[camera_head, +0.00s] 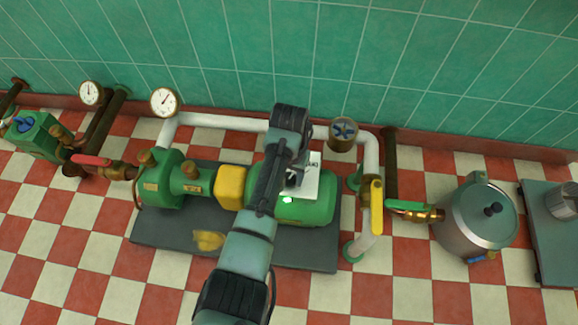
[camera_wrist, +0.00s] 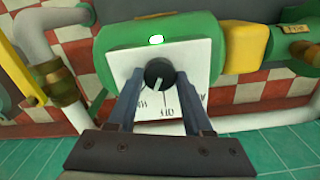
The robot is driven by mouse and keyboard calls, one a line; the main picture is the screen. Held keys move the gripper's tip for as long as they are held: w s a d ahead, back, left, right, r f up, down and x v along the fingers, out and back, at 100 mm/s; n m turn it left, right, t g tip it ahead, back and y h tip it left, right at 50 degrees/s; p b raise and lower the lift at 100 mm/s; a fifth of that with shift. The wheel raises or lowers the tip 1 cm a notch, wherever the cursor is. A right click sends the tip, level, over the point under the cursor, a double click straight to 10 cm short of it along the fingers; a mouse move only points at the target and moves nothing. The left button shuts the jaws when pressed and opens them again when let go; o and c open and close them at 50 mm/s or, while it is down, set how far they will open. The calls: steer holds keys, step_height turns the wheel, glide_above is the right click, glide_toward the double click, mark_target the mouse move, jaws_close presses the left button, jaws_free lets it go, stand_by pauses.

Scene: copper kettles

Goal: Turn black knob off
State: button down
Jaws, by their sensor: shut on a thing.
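The black knob (camera_wrist: 158,72) sits on a white panel (camera_wrist: 200,54) with dark lettering, on the side of a green pump motor (camera_wrist: 120,40). The knob's pale pointer line slants down and left in the wrist view. My gripper (camera_wrist: 159,76) is shut on the knob, one finger on each side. In the head view my arm reaches over the motor (camera_head: 305,211), and my gripper (camera_head: 297,178) is at the white panel (camera_head: 313,180). The knob is hard to make out there.
White pipes (camera_head: 230,123) run behind and right of the pump. A yellow valve handle (camera_head: 377,206) and a metal pot (camera_head: 477,216) stand to the right. A yellow coupling cover (camera_head: 230,187) is left of my arm. Checkered floor lies in front.

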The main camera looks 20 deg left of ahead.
steer(key=shift+d+r+n+p, duration=0.1)
steer(key=shift+r+n+p, duration=0.1)
steer(key=shift+n+p, duration=0.95)
steer(key=shift+f+n+p, duration=0.2)
steer(key=shift+n+p, duration=0.75)
steer(key=shift+n, duration=0.5)
steer(key=shift+c, duration=1.5)
jaws_free()
steer(key=shift+r, duration=0.1)
step_height(320, 180, up, 13)
steer(key=p, duration=0.7)
steer(key=shift+p, duration=0.4)
